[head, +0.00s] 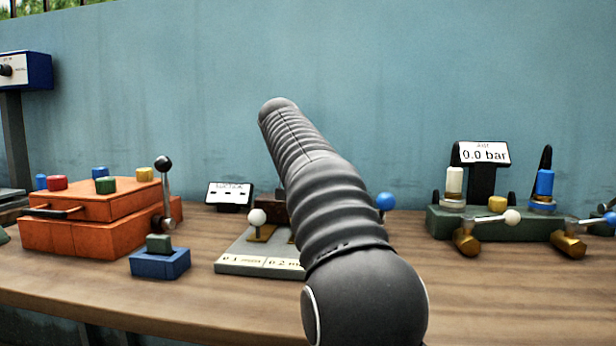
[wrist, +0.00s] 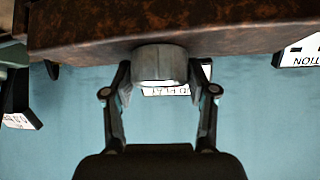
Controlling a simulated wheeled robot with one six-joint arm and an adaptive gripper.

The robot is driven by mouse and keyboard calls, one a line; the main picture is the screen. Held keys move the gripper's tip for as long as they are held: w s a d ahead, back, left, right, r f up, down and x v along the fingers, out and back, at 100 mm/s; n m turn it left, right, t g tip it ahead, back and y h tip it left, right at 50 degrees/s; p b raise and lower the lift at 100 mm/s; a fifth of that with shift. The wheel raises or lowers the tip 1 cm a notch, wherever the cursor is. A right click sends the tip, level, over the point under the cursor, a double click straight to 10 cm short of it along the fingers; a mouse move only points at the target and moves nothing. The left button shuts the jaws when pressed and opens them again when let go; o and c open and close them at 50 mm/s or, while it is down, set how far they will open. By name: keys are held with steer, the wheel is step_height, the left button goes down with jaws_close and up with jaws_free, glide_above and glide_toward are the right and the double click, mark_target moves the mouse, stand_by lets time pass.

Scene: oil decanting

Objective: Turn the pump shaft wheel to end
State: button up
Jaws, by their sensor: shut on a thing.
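The pump shaft wheel (wrist: 159,62) appears as a short grey round part in the wrist view. It sits against the edge of a rusty brown body (wrist: 230,22) that spans the top of that view. My gripper (wrist: 165,90) is shut on the wheel, one finger on each side. In the head view my dark arm hides the gripper and the wheel. A small dark brown piece (head: 272,208) shows just left of my arm there.
A grey plate with a white-knobbed lever (head: 257,217) and a blue knob (head: 386,202) flank my arm. An orange box (head: 95,222) stands left, near a blue block (head: 160,263). A green valve block (head: 440,222) stands right under a 0.0 bar display (head: 484,152). The wooden bench front right is clear.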

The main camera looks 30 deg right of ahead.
steer(key=shift+w+m+g+h+p, duration=0.1)
steer(key=shift+m+g+h+p, duration=0.55)
steer(key=shift+m, duration=0.5)
steer(key=shift+m+g+h+p, duration=0.35)
steer(key=shift+m+g+p, duration=0.5)
steer(key=shift+m, duration=0.3)
steer(key=o, duration=1.2)
steer(key=shift+c, duration=0.2)
steer(key=v, duration=1.2)
